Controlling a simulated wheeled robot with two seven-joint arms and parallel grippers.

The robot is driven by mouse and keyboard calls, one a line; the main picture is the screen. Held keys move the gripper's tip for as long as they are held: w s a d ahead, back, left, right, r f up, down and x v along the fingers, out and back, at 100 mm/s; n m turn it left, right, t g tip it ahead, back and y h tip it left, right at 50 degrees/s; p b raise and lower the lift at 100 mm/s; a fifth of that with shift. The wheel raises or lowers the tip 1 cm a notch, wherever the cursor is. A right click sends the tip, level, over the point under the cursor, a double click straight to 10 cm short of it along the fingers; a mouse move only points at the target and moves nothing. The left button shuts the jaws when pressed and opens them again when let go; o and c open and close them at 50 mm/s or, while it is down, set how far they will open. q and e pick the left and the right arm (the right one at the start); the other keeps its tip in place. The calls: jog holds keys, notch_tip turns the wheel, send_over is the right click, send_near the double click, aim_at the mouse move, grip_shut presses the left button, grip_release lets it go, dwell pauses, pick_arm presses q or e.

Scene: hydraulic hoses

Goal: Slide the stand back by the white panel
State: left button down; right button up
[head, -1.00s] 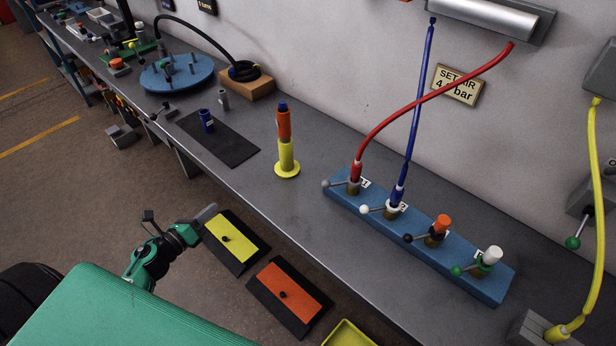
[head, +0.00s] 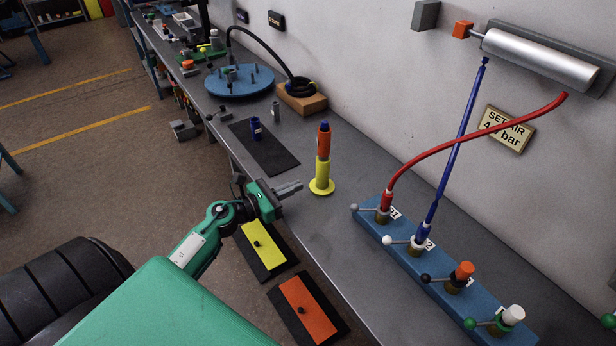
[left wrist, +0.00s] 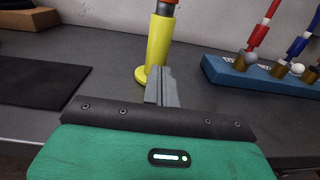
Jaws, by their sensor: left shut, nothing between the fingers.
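The stand (head: 322,172) is a yellow post on a round yellow foot, with orange and blue pieces stacked on top. It is upright on the grey bench. My left gripper (head: 297,187) is shut and empty, at the bench's front edge, just left of the stand and pointing at it. In the left wrist view, the closed fingers (left wrist: 162,86) overlap the lower part of the stand (left wrist: 157,45); I cannot tell whether they touch it. No separate white panel is clear to me; a pale wall (head: 370,110) rises behind the bench. My right gripper is out of view.
A blue valve block (head: 440,270) with a red hose (head: 470,133) and a blue hose (head: 459,140) is right of the stand. A dark mat (head: 272,155) with a blue piece lies to the left. Bare bench lies between stand and wall.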

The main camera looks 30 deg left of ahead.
aim_at(318, 177)
pick_arm(q)
jog(key=p+x, duration=0.1)
jog(key=x, duration=0.2)
jog(key=shift+w+d+r, duration=0.1)
jog(key=shift+w+d, duration=0.05)
jog(key=shift+w, duration=0.2)
jog(key=shift+w+d, duration=0.25)
jog(key=shift+w, duration=0.3)
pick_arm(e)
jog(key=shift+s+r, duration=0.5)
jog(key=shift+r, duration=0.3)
